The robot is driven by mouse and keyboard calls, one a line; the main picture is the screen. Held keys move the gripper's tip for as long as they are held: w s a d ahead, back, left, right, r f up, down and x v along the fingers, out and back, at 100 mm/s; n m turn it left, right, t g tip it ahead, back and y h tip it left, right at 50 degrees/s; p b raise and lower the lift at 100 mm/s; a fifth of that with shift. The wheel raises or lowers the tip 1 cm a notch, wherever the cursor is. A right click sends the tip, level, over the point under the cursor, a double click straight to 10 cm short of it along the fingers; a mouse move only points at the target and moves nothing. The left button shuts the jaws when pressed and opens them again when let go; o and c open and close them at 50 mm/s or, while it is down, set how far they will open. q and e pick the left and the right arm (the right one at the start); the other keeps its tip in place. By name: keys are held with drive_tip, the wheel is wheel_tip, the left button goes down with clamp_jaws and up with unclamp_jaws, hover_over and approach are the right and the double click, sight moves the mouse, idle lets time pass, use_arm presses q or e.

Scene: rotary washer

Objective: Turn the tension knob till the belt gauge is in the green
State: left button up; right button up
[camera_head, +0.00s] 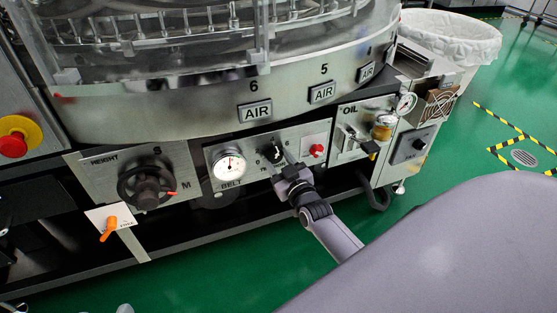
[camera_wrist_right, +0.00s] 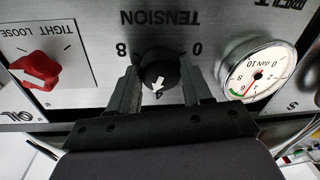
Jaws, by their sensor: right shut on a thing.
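The black tension knob (camera_head: 273,153) is on the front panel, right of the round white belt gauge (camera_head: 229,166). My right gripper (camera_head: 282,164) is at the knob, its fingers shut on it from both sides. In the right wrist view, which shows the panel upside down, the knob (camera_wrist_right: 160,70) sits between the two fingers and its white arrow points down in the picture. The belt gauge (camera_wrist_right: 257,72) shows a red needle pointing to the lower left, close to the end of a short green arc. Whether it is inside the green is too small to tell. My left gripper is out of view.
A red tight/loose knob (camera_wrist_right: 38,72) is beside the tension knob. The height handwheel (camera_head: 147,184) and an orange-handled lever (camera_head: 109,228) are further left. The oil panel (camera_head: 352,135) is to the right. A lined bin (camera_head: 452,38) stands behind. The green floor in front is open.

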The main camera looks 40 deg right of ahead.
drive_tip(key=shift+m, duration=1)
drive_tip(key=shift+f+m, duration=0.1)
drive_tip(key=shift+m, duration=0.4)
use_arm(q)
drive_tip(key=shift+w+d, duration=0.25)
use_arm(e)
drive_tip(key=o, duration=1)
drive_tip(key=shift+o, duration=0.2)
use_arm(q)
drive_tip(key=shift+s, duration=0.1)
